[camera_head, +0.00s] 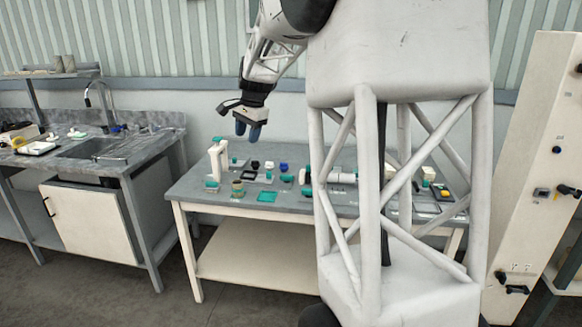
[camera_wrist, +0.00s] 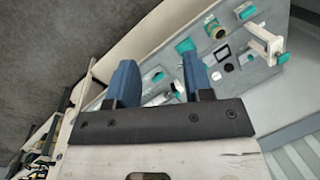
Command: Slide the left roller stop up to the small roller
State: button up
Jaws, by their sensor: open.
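My gripper (camera_head: 248,130) hangs in the air above the back left of the grey workbench (camera_head: 183,190), with blue fingers apart and nothing between them. It also shows in the wrist view (camera_wrist: 159,62), fingers open. A white roller-like cylinder (camera_head: 342,177) lies near the middle of the bench in the head view, well right of and below my gripper. A teal piece (camera_head: 306,190) sits just left of it; I cannot tell surely whether it is the left roller stop. My own column hides the bench to the right of the roller. In the wrist view, my fingers partly cover this area.
A white upright stand (camera_head: 218,158) rises at the bench's left end. A teal mat (camera_head: 267,197), a tan roll (camera_head: 238,188) and several small dark, blue and teal pieces lie on the bench. A sink counter (camera_head: 128,165) stands to the left.

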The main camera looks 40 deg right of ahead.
jog(key=w+d+f+m, duration=0.3)
jog(key=w+d+f, duration=0.1)
jog(key=w+d, duration=0.6)
jog(key=m+t+y, duration=0.1)
jog(key=m+y, duration=0.1)
jog(key=m, duration=0.8)
send_over(308, 174)
jog(key=d, duration=0.4)
notch_tip(308, 174, down, 21)
jog(key=shift+s+a, duration=0.2)
jog(key=shift+x, duration=3.85)
jog(key=shift+c, duration=0.5)
